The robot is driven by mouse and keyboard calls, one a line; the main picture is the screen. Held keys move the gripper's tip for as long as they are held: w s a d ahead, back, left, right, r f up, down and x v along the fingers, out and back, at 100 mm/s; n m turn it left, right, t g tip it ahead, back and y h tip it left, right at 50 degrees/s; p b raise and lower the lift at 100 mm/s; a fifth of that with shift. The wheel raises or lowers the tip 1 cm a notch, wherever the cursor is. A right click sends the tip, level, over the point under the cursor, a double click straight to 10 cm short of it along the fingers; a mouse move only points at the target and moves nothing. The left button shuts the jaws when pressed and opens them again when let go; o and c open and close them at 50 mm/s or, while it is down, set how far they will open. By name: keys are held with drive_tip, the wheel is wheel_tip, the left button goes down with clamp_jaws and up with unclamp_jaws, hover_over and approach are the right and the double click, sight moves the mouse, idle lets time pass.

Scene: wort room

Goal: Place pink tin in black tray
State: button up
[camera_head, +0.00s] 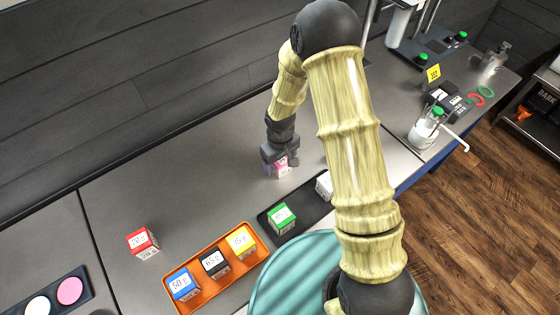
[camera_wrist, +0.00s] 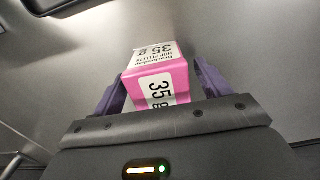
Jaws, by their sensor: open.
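The pink tin (camera_head: 282,168) stands on the grey counter behind the black tray, partly hidden by my gripper in the head view. In the wrist view the pink tin (camera_wrist: 160,78), with a white label reading 35 g, sits between my two purple fingers. My gripper (camera_head: 279,160) is open around the tin, pointing down at it. My gripper also shows in the wrist view (camera_wrist: 158,88), one finger on each side of the tin. The black tray (camera_head: 303,209) lies in front of the gripper and holds a green tin and a white tin. My arm hides its right part.
An orange tray (camera_head: 207,292) holds a blue tin (camera_head: 183,285), a black tin (camera_head: 215,264) and a yellow tin (camera_head: 241,241). A red tin (camera_head: 142,243) stands alone on the left. A bottle (camera_head: 424,130) stands at the right. The counter behind the trays is mostly clear.

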drive_tip(key=shift+c, duration=0.5)
drive_tip(key=c, duration=1.1)
wheel_tip(320, 180, up, 10)
drive_tip(key=shift+b, duration=1)
